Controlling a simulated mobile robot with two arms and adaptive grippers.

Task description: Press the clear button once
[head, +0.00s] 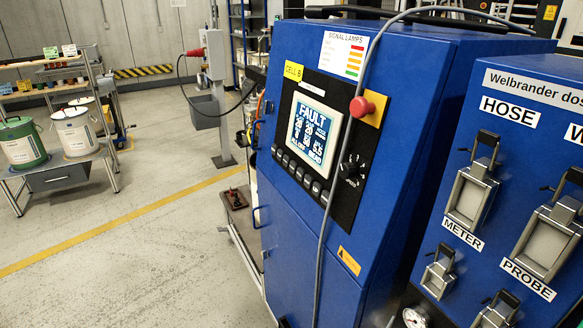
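The blue control cabinet (390,130) stands in the middle of the head view. Its lit screen (313,132) reads FAULT, with several rows of figures below. A row of small dark buttons (299,174) runs along the lower edge of the screen. The button labels are too small to read, so I cannot tell which one is the clear button. A red mushroom button (361,107) on a yellow plate sits right of the screen, with a black rotary knob (349,172) below it. Neither of my grippers shows in this view.
A grey cable (334,180) hangs down the cabinet front, just right of the screen. A blue unit (535,85) with latched doors marked HOSE, METER and PROBE stands at the right. A low cart (240,222) stands left of the cabinet. Open floor (140,265) lies at left.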

